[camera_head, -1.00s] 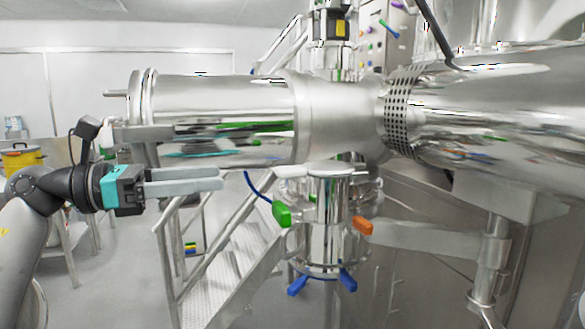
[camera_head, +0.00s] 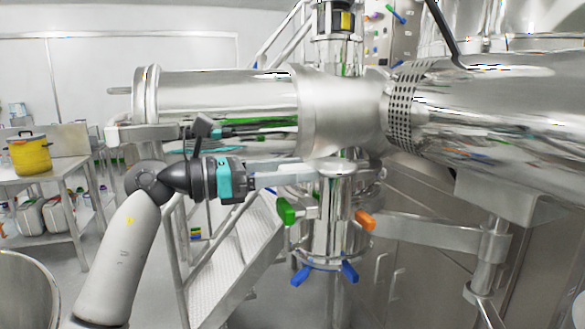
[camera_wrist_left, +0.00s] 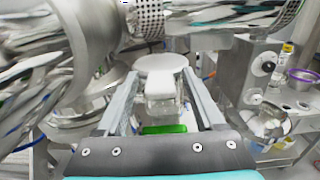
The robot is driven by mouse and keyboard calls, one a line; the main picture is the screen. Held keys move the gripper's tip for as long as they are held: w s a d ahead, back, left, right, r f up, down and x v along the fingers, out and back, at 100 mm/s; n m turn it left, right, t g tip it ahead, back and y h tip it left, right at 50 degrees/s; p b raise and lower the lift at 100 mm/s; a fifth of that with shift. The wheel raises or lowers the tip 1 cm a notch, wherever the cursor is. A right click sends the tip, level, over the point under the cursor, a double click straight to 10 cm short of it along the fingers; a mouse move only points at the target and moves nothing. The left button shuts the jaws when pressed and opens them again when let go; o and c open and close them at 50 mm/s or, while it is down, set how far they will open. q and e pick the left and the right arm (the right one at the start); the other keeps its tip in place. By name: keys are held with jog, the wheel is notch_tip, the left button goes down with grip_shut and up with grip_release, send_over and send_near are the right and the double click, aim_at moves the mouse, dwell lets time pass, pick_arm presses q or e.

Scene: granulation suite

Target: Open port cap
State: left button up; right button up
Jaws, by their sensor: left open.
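The port cap (camera_wrist_left: 160,63) is a pale round lid with a tab towards me. It shows in the left wrist view, ahead between the fingers. In the head view it seems to sit on top of the upright steel port (camera_head: 335,215) under the large horizontal cylinder, partly hidden by the fingers. My left gripper (camera_head: 314,173) is open and empty, level with the top of that port. In the left wrist view its fingers (camera_wrist_left: 159,78) stand to either side of the tab, and no contact can be made out. My right gripper is not in view.
The large steel cylinder (camera_head: 225,95) runs just above my left gripper. Green (camera_head: 286,210), orange (camera_head: 365,219) and blue (camera_head: 349,271) handles stick out from the port. Metal stairs (camera_head: 235,265) stand behind. A yellow pot (camera_head: 29,154) is on a table at left.

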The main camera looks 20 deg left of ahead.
pick_arm(q)
jog(key=shift+a, duration=0.1)
grip_shut()
dwell(0.3)
dwell(0.9)
